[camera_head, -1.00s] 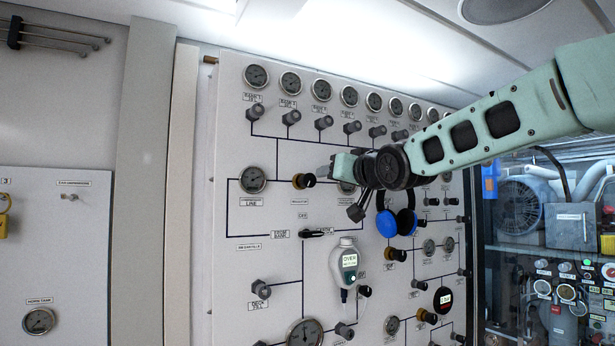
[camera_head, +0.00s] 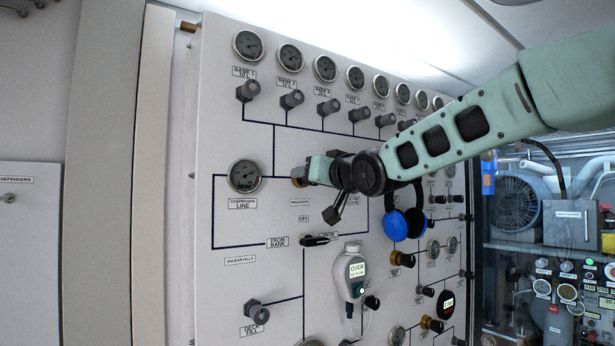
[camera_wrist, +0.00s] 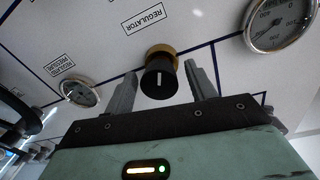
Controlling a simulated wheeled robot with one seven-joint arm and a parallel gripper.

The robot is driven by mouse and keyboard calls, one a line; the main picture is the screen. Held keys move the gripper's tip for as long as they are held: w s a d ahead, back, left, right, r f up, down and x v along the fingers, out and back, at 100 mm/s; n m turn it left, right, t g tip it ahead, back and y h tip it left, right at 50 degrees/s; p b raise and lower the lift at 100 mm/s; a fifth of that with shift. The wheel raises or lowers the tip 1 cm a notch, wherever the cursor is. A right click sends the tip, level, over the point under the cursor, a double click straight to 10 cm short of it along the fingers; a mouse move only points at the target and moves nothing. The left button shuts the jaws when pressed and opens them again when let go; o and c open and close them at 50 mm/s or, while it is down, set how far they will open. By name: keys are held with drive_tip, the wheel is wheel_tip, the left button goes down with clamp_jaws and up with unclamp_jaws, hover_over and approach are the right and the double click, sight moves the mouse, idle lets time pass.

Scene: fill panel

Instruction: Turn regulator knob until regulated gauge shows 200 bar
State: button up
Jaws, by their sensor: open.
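My gripper is open in the wrist view (camera_wrist: 160,70), one finger on each side of the knob, with visible gaps. I cannot tell how deep the fingers reach. The regulated pressure gauge (camera_wrist: 80,93) is at left in the wrist view, too small and slanted to read. My arm hides it in the head view.
The line gauge (camera_head: 244,177) is left of the knob. A black selector handle (camera_head: 315,240) and a white handheld device (camera_head: 349,272) are below. Blue ear defenders (camera_head: 404,222) hang right of my wrist. A row of gauges and valve knobs runs above.

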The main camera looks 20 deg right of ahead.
drive_tip(key=c, duration=0.9)
drive_tip(key=shift+c, duration=0.2)
drive_tip(key=o, duration=0.9)
drive_tip(key=shift+o, duration=0.2)
